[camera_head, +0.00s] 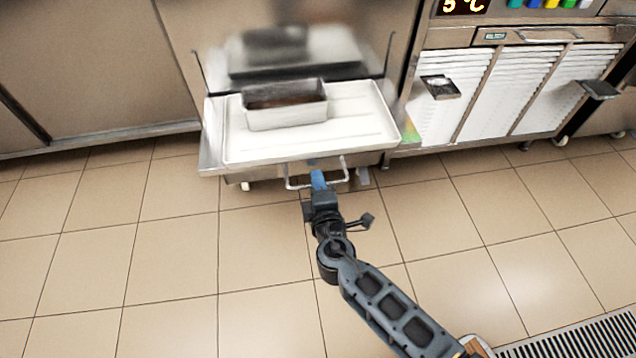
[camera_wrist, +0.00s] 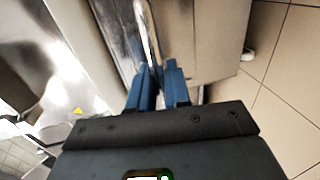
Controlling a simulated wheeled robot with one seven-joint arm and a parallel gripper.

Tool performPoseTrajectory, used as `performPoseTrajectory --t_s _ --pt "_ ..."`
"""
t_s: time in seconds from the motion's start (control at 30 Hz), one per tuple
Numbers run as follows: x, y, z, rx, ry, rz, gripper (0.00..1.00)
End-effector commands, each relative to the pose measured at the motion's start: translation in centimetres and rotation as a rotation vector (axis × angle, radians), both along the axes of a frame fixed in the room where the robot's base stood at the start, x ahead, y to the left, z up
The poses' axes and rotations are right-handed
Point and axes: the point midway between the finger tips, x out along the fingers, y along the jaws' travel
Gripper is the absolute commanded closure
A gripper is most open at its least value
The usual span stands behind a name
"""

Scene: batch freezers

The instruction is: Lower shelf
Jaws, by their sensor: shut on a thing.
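The lower shelf (camera_head: 210,148) is a metal platform low on the front of a steel machine. On it lies a white tray (camera_head: 350,128) that carries a rectangular metal pan (camera_head: 300,117) with dark brown contents. A U-shaped metal handle (camera_head: 344,170) hangs at the shelf's front edge. My gripper (camera_head: 318,176) is at the middle of this handle, its blue fingers shut on it. The wrist view shows the blue fingers (camera_wrist: 159,84) close together at a shiny metal edge (camera_wrist: 148,35). The exact grip is partly hidden.
The steel front behind the shelf mirrors the pan and tray. To the right stands a cabinet with white slatted panels (camera_head: 512,90) and a 5 °C display (camera_head: 463,6). A floor drain grate (camera_head: 575,340) lies at lower right. The tiled floor (camera_head: 150,265) is clear.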

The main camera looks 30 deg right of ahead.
Motion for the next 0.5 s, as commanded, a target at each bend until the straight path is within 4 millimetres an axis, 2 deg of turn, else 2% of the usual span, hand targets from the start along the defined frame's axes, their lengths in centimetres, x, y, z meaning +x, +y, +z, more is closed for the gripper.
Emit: performPoseTrajectory --t_s 0.03,0.07,0.2,0.5 --pt "-0.20 0.06 -0.62 0.003 0.010 0.002 1.00" --pt "-0.21 0.07 -0.66 0.003 0.011 0.003 0.80" --pt "-0.20 0.06 -0.64 0.003 0.010 0.002 0.66" --pt "-0.38 0.10 -0.36 0.002 0.007 0.002 0.66"
